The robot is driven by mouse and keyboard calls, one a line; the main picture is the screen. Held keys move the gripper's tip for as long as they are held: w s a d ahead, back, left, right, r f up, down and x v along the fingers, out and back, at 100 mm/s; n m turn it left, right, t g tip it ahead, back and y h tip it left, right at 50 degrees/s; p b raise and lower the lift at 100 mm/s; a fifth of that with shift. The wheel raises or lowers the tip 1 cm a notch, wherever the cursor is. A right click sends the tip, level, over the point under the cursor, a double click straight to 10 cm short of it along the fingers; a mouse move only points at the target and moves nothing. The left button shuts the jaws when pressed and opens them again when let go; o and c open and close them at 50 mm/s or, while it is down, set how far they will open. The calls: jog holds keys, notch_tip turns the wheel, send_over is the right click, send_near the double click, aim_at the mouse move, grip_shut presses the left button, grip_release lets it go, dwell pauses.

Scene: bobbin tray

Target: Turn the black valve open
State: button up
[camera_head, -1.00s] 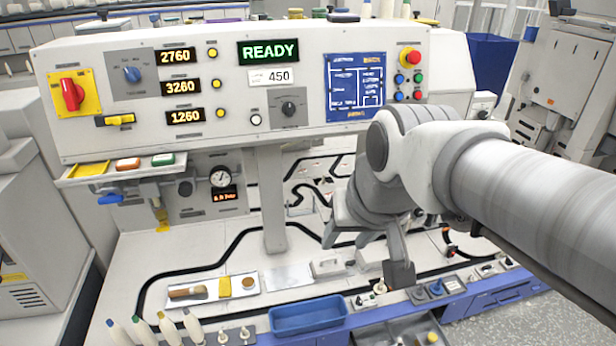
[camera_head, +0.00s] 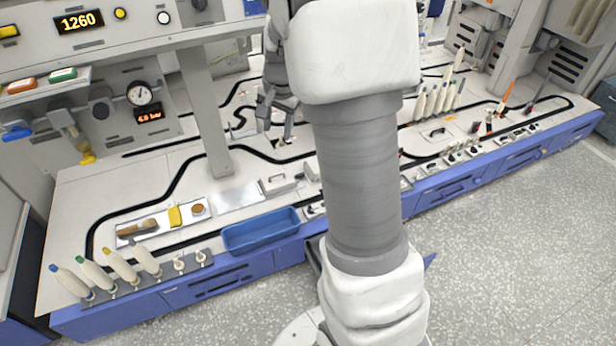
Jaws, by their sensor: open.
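My gripper (camera_head: 276,128) is open and empty, pointing down above the white worktop. It is well to the right of the knob and apart from it. My arm hides part of the middle of the worktop.
A blue-handled valve (camera_head: 17,131) and a yellow-handled fitting (camera_head: 85,155) flank the knob below. A white post (camera_head: 203,110) stands between the knob and my gripper. A blue tray (camera_head: 261,231) and several bobbins line the front edge.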

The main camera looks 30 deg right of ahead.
jog(key=w+d+f+m+g+h+b, duration=0.15)
jog(key=d+f, duration=0.25)
jog(key=f, duration=0.6)
jog(key=w+d+f+m+b, duration=0.2)
jog(key=d+f, duration=0.3)
jog(key=f, duration=0.5)
jog(key=w+d+f+m+g+h+b, duration=0.15)
jog(key=d+f, duration=0.25)
jog(key=f, duration=0.5)
jog(key=s+d+f+m+b, duration=0.1)
jog(key=d+f+b, duration=0.3)
jog(key=f, duration=1.1)
jog(key=s+d+f+m+b, duration=0.1)
jog(key=s+d+f+b, duration=0.3)
jog(key=f, duration=1.1)
jog(key=s+d+f+m+h+b, duration=0.1)
jog(key=d+f+b, duration=0.4)
jog(key=f, duration=0.9)
jog(key=shift+s+d+f+g+b, duration=0.4)
jog(key=shift+s+d, duration=0.25)
jog(key=shift+d, duration=0.15)
grip_shut()
